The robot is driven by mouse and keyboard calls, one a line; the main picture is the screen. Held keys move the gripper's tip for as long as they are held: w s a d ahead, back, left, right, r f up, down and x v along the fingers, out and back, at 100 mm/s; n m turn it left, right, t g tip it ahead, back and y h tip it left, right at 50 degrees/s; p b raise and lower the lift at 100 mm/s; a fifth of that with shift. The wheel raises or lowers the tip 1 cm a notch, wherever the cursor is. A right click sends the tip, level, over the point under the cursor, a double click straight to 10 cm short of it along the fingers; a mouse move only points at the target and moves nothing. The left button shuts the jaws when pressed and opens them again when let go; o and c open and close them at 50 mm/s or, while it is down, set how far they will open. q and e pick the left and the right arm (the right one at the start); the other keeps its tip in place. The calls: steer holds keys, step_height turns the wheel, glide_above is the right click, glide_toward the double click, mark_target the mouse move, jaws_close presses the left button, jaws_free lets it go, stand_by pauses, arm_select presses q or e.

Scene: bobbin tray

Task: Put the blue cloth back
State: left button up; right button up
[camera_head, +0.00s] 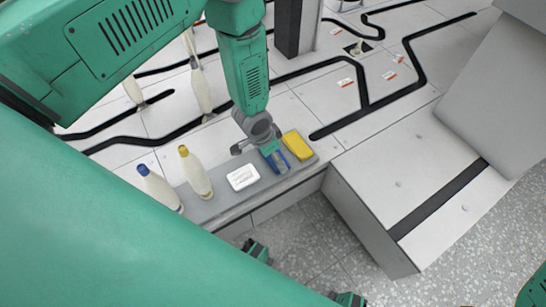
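The blue cloth (283,167) is at the right part of the grey tray (219,211), between a white box and a yellow block. My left gripper (274,158) points down from above, with its finger end right at the cloth and covering part of it. The picture is too small to tell whether the fingers are closed on the cloth or whether it rests fully on the tray. My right gripper is not in view.
On the tray stand a blue-capped bottle (159,190) and a yellow-capped bottle (195,173). The white box (242,177) and yellow block (297,145) flank the cloth closely. A grey raised block (400,180) stands to the right. Pale bottle shapes (201,90) stand behind.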

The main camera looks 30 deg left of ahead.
arm_select(q)
steer(key=shift+f, duration=0.2)
steer(key=shift+c, duration=0.9)
steer(key=o, duration=1)
steer(key=p+v, duration=0.5)
steer(key=v, duration=0.7)
